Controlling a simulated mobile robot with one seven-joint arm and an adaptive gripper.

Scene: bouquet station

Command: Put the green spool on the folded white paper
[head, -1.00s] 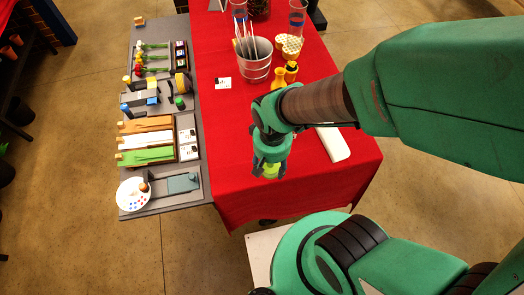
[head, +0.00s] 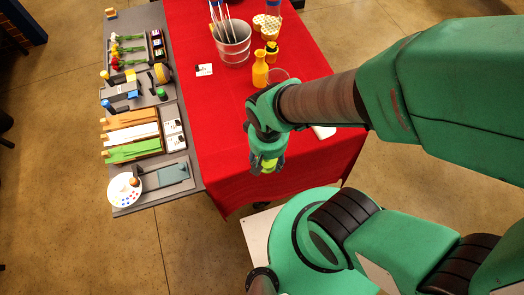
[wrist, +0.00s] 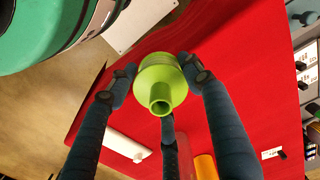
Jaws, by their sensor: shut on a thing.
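The green spool (wrist: 160,82) is bright yellow-green, with a round flange and a short hollow stub facing the wrist camera. My gripper (head: 267,165) is shut on it, with fingers around its sides. In the head view the spool (head: 268,166) shows between the fingertips, above the red cloth near its front edge. A white folded paper (head: 131,136) lies between an orange and a green one on the grey board, left of my gripper and well apart from it.
The red-covered table (head: 225,120) bears a metal bucket (head: 233,48) and a yellow bottle (head: 260,70). A white rounded bar (wrist: 127,144) lies partly hidden behind my arm. A paint palette (head: 124,190) sits at the board's front. Red cloth left of my gripper is clear.

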